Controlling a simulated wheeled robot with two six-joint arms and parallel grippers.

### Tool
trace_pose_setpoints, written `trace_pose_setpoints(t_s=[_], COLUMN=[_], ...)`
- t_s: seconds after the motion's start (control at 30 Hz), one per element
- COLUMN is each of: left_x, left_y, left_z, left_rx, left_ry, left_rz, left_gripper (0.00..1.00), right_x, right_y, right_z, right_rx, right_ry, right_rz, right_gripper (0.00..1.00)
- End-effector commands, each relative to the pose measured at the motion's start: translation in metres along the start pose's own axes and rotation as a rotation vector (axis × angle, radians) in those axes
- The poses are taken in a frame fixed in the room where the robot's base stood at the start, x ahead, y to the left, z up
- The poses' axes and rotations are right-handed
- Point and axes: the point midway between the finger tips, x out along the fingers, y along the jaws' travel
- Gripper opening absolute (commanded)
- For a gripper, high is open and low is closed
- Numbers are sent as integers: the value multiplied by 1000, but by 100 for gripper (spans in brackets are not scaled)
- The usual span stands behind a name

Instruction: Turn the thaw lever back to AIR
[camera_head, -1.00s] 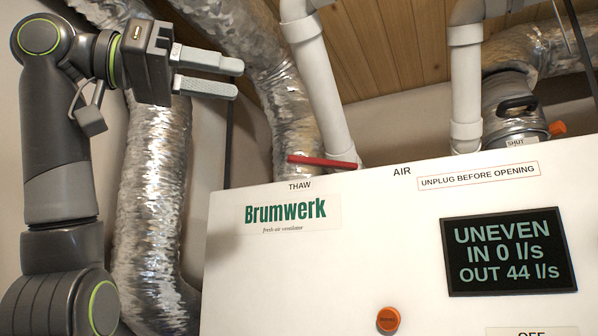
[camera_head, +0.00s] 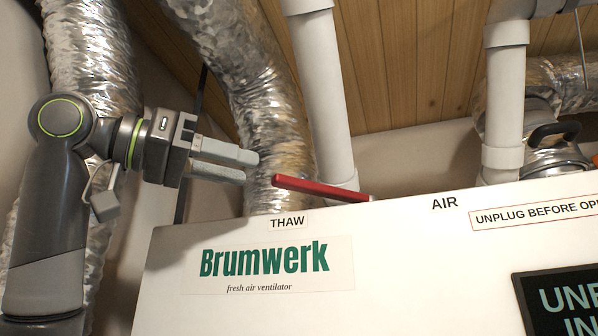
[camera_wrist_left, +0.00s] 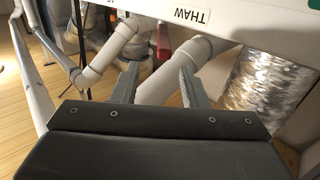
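The red thaw lever (camera_head: 322,189) lies on the top edge of the white ventilator box (camera_head: 420,280). Its free end points left, above the THAW label (camera_head: 287,222); the AIR label (camera_head: 444,203) is further right. My left gripper (camera_head: 252,166) is just left of and slightly above the lever's free end, apart from it in the head view. Its two fingers are spread with nothing between them. In the left wrist view the fingers (camera_wrist_left: 158,85) are apart, and the red lever (camera_wrist_left: 163,40) shows beyond them, near the THAW label (camera_wrist_left: 188,16). My right gripper is not in view.
White pipes (camera_head: 325,90) and silver ducts (camera_head: 245,75) rise behind the box, close to the lever. A dark display (camera_head: 565,300) is on the box's front at right. The space above the AIR label looks clear in front of the wall.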

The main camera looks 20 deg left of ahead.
Motion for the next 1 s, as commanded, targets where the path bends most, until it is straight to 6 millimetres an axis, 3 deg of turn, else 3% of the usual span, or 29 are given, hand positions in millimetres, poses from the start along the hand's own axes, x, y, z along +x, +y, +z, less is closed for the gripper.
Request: trace_pose_setpoints(t_s=[0.3,0.5,0.7,0.9,1.0], left_x=[69,95,103,103,103], left_y=[1,0,0,0,0], left_z=[-4,-2,-1,0,0], left_rx=[-1,-1,0,0,0], left_ry=[-2,-1,2,2,1], left_rz=[3,2,0,0,0], left_gripper=[40,40,40,40,30], right_x=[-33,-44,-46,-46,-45], right_y=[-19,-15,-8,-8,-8], right_z=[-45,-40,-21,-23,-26], right_rx=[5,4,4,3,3], right_ry=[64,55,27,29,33], right_rz=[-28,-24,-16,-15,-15], right_gripper=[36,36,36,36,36])
